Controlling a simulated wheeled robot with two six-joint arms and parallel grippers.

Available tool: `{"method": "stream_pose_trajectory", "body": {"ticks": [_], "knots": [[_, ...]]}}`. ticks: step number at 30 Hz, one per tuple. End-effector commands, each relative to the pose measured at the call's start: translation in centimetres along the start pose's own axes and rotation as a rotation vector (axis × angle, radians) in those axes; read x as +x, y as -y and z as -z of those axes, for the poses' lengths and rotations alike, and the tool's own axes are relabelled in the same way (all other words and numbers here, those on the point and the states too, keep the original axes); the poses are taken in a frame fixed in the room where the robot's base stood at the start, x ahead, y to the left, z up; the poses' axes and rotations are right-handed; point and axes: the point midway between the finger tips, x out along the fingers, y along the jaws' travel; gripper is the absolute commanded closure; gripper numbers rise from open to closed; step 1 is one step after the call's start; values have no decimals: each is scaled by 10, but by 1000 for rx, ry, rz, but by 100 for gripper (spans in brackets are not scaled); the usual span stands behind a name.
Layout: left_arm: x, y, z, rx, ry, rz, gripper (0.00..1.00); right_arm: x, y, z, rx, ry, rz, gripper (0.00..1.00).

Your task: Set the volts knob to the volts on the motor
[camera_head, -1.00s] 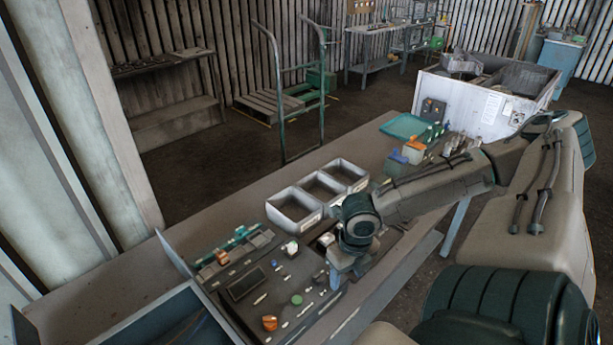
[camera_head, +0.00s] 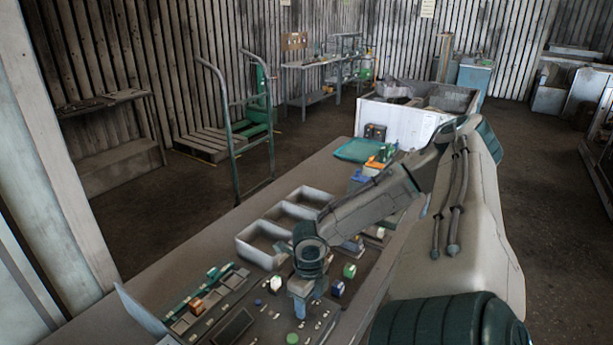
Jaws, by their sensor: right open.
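The control panel (camera_head: 232,328) lies on the bench at the bottom of the head view, with a dark screen, small switches and several knobs. A white knob (camera_head: 275,284) stands just left of my right gripper (camera_head: 304,308). A green knob (camera_head: 349,270) and a blue-and-white knob (camera_head: 337,288) stand to its right. I cannot read which one is the volts knob. My right gripper points down over the panel, open, its fingers small and partly blurred. I cannot tell if it touches anything. I cannot pick out the motor or its volts marking. My left gripper is out of view.
Three joined grey bins (camera_head: 262,246) stand behind the panel. A teal tray (camera_head: 358,150) and small coloured parts (camera_head: 375,163) lie farther along the bench. A white crate (camera_head: 400,122) stands beyond. A green hand truck (camera_head: 232,140) stands on the floor at left.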

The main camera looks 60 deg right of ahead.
Motion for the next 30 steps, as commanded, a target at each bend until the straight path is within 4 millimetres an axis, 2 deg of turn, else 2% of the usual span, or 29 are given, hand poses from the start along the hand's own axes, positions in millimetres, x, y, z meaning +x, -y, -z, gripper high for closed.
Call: {"method": "stream_pose_trajectory", "body": {"ticks": [2, 5, 8, 12, 16, 23, 30], "knots": [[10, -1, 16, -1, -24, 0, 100, 11, 3, -1, 0, 0, 0, 45], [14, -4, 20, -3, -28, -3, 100, 15, 5, -2, -3, 0, -1, 45], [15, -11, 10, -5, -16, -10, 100, 16, 6, -3, -4, 0, -1, 45], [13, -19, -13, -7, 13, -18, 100, 16, 6, -3, -5, 0, -1, 45], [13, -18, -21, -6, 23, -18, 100, 16, 6, -3, -4, 0, -1, 45], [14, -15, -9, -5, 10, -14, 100, 16, 6, -3, -4, -1, 0, 89], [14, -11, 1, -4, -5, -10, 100, 16, 6, -3, 9, -1, 0, 90]]}}
